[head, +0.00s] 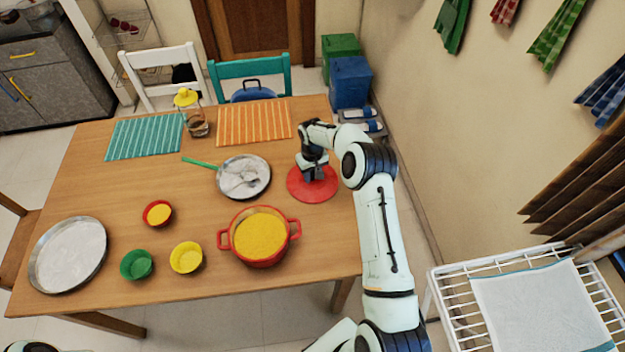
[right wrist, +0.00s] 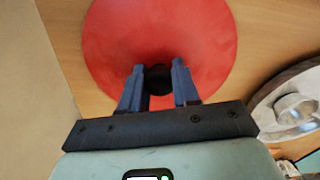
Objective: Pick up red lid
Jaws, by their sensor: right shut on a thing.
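The red lid (head: 325,190) is a flat red disc at the right side of the wooden table, behind and right of the red pot. My right gripper (head: 314,176) is over the lid's middle. In the right wrist view, its two fingers (right wrist: 158,84) are on either side of the lid's round black knob (right wrist: 158,79), shut on it. The red lid (right wrist: 190,30) fills the upper middle of that view. I cannot tell whether the lid rests on the table or is slightly raised. My left gripper is not in view.
The red pot (head: 261,236) with yellow contents stands in front of the lid. Small bowls, including a green one (head: 137,265), and a large round tray (head: 40,275) are farther left. A wall is on the right.

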